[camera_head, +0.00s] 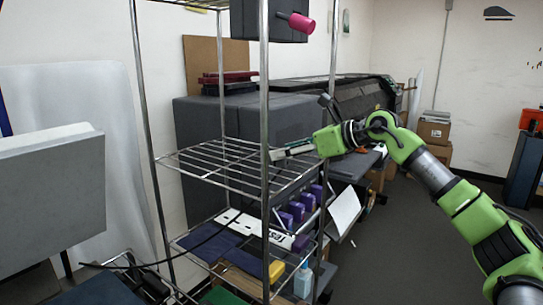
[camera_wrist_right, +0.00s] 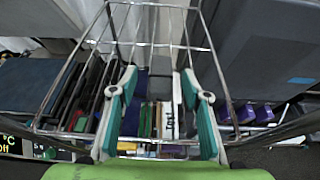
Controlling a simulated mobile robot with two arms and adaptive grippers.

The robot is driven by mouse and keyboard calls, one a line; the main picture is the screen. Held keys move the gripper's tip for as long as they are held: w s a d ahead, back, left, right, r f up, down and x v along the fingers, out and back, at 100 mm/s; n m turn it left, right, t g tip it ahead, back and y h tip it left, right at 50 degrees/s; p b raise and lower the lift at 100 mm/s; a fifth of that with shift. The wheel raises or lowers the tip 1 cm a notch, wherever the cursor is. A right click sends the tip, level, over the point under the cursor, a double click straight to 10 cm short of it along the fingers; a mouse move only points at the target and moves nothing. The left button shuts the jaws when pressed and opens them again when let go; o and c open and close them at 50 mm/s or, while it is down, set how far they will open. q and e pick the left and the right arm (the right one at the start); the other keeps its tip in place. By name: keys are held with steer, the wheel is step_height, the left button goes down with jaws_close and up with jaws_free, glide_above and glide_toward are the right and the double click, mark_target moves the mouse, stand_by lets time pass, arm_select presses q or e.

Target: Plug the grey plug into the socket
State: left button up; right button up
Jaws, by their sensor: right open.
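I cannot make out a grey plug or its socket for certain in either view. A thin black cable (camera_head: 190,252) runs across the lower shelf area in the head view, and I cannot tell what its ends join. A dark box (camera_head: 262,22) at the top of the rack has a pink-red cylinder (camera_head: 302,22) sticking out of its front. My right gripper (camera_head: 280,154) reaches in from the right at the rack's middle shelf. It is open, and its two green-and-white fingers stand apart with nothing between them in the right wrist view (camera_wrist_right: 160,80). My left gripper is not in view.
A wire rack with metal posts (camera_head: 265,110) stands in front; its middle wire shelf (camera_head: 205,165) looks empty. The lower shelf holds purple items (camera_head: 298,210), a white labelled strip (camera_head: 250,224) and a yellow item (camera_head: 276,270). Cardboard boxes (camera_head: 434,130) stand behind.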

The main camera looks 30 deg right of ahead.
steer(key=p+x, duration=0.1)
steer(key=x, duration=0.3)
steer(key=shift+w, duration=0.1)
steer(key=shift+d, duration=0.1)
steer(key=c, duration=1.2)
steer(key=shift+r, duration=0.2)
